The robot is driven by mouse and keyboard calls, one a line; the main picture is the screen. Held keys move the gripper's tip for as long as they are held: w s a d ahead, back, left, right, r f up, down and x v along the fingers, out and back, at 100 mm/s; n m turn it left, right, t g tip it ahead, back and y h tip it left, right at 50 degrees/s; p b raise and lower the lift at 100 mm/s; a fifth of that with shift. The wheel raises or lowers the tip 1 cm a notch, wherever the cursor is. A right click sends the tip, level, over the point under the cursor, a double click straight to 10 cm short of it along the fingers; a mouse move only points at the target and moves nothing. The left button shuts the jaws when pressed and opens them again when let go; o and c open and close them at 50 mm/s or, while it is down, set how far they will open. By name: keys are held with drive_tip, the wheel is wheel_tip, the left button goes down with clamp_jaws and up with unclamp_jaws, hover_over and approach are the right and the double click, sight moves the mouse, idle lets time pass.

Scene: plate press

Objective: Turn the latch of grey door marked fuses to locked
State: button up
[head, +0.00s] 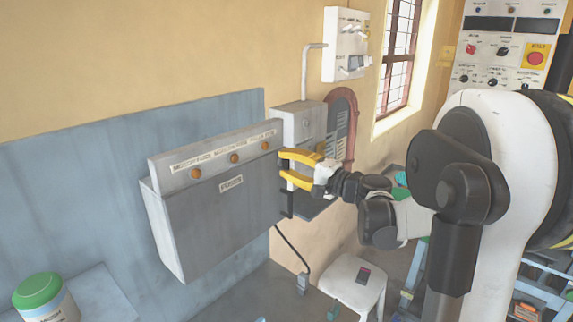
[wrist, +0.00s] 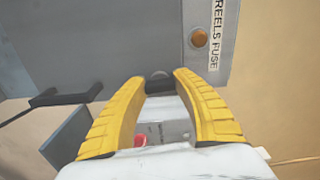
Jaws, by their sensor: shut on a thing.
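The grey door (head: 225,218) marked with a small label (head: 231,182) is the front of a wall box and looks closed. My gripper (head: 282,163) is at the right edge of this door, its yellow fingers pointing left. In the wrist view my gripper (wrist: 158,83) has its fingertips on either side of a small dark latch (wrist: 159,87), shut on it. The fingers hide most of the latch, so its exact angle cannot be told.
A sloped strip with several orange lamps (head: 234,158) tops the box; one lamp (wrist: 199,38) is near the fingers in the wrist view. A black handle (wrist: 65,97) juts out nearby. A white stool (head: 350,285) stands below. A green-lidded tub (head: 38,290) is at lower left.

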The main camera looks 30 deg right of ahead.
drive_tip(key=shift+m, duration=0.6)
drive_tip(key=o, duration=1.2)
drive_tip(key=v, duration=1.2)
